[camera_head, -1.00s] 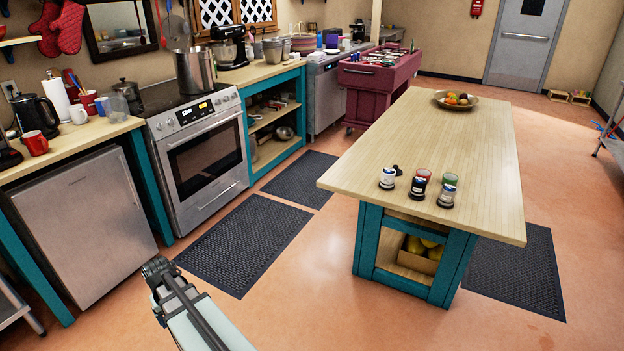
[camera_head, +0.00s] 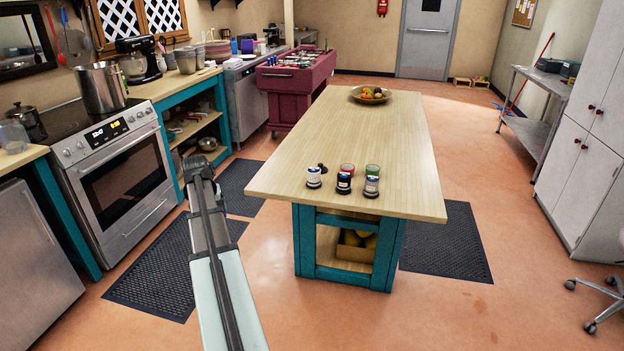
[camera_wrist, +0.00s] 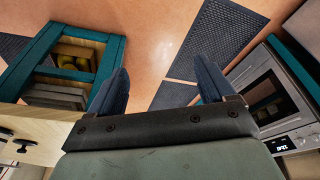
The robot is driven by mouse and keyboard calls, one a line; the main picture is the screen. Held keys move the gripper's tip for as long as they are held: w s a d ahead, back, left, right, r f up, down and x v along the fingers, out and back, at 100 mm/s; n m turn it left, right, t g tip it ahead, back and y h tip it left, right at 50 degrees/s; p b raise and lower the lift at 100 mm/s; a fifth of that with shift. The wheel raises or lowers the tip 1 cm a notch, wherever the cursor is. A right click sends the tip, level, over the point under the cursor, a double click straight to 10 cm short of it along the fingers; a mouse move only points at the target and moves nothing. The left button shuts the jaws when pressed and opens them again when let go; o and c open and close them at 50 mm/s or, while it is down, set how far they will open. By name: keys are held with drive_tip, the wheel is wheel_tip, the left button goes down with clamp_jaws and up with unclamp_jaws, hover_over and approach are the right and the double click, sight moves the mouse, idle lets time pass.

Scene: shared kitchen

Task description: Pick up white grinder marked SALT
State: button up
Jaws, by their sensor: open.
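Several small jar-like containers stand together near the front edge of the wooden island top (camera_head: 350,130). My gripper (camera_wrist: 162,84) is open and empty in the wrist view, over the floor beside the island. In the head view my arm reaches up left of the island, apart from the containers.
A fruit bowl (camera_head: 371,95) sits at the island's far end. A box of yellow fruit (camera_head: 356,246) is on the shelf below. The stove (camera_head: 118,170) and counters line the left. Dark mats (camera_head: 165,268) lie on open floor between stove and island.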

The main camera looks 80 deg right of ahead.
drive_tip(key=s+d+r+m+h, duration=0.1)
drive_tip(key=s+d+r+m, duration=0.2)
drive_tip(key=s+d+r, duration=0.8)
drive_tip(key=m+g, duration=0.1)
drive_tip(key=m, duration=0.2)
approach(313, 170)
drive_tip(key=shift+h, duration=0.4)
drive_tip(key=x, duration=0.6)
drive_tip(key=shift+s+d+f, duration=0.1)
drive_tip(key=shift+d+f, duration=0.1)
drive_tip(key=shift+d, duration=0.1)
drive_tip(key=shift+a+x, duration=0.2)
drive_tip(key=shift+x, duration=1.15)
drive_tip(key=shift+a+x, duration=0.2)
drive_tip(key=shift+x, duration=1.15)
drive_tip(key=shift+f, duration=0.2)
drive_tip(key=shift+c, duration=0.5)
drive_tip(key=c, duration=1.2)
